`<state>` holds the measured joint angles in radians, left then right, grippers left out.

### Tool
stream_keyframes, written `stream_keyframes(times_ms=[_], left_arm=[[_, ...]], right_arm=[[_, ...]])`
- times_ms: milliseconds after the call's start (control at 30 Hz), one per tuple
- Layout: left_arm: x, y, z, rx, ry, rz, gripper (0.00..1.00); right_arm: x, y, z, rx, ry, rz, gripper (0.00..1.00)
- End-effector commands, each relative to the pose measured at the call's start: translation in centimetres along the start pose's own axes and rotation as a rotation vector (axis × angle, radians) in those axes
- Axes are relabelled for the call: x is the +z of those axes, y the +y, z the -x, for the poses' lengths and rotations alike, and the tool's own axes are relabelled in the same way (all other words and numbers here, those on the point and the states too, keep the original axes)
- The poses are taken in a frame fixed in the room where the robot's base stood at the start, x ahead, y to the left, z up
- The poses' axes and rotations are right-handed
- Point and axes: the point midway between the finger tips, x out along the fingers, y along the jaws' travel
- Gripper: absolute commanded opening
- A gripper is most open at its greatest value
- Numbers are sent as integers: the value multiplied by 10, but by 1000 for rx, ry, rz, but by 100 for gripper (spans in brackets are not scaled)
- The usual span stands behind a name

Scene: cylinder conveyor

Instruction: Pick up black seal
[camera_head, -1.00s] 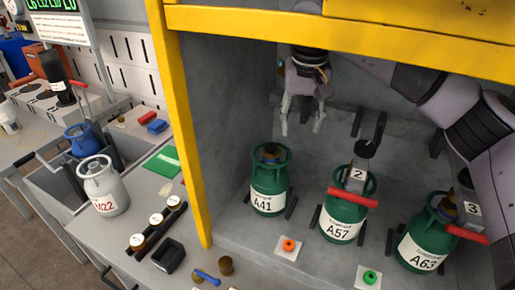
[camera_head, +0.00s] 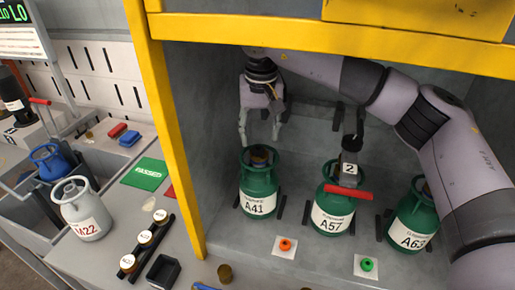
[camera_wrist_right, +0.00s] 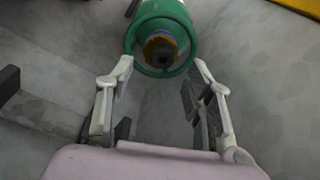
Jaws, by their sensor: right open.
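My right gripper (camera_head: 260,134) is open and empty, fingers pointing down just above the green cylinder labelled A41 (camera_head: 259,190). In the right wrist view, the open fingers of my right gripper (camera_wrist_right: 163,66) are at either side of that cylinder's green collar (camera_wrist_right: 139,40). A valve with a yellowish ring (camera_wrist_right: 160,38) and a dark centre (camera_wrist_right: 161,52) sits inside the collar. I cannot tell whether this dark part is the black seal, and no other piece is clearly one. My left gripper is not in view.
Green cylinders A57 (camera_head: 330,212) and A63 (camera_head: 408,226) stand to the right. A57 has a red-handled clamp (camera_head: 349,192) over it. Orange (camera_head: 285,245) and green (camera_head: 368,265) pieces lie in front.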

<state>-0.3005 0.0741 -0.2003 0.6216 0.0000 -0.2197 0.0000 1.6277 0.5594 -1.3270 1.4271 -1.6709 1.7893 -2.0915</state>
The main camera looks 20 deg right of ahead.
Motion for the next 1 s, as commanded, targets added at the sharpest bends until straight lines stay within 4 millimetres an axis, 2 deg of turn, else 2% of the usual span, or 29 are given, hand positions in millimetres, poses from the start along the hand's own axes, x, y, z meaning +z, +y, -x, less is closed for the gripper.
stream_keyframes(times_ms=[100, 233, 533, 1000], left_arm=[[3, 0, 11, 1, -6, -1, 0], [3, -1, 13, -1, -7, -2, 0], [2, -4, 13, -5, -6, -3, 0], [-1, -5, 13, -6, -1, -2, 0]], right_arm=[[2, -1, -18, 2, -5, 2, 48], [2, -1, -35, 1, -3, 0, 48], [2, -1, -41, 1, 1, 0, 48], [2, -2, -42, -1, -1, 2, 17]])
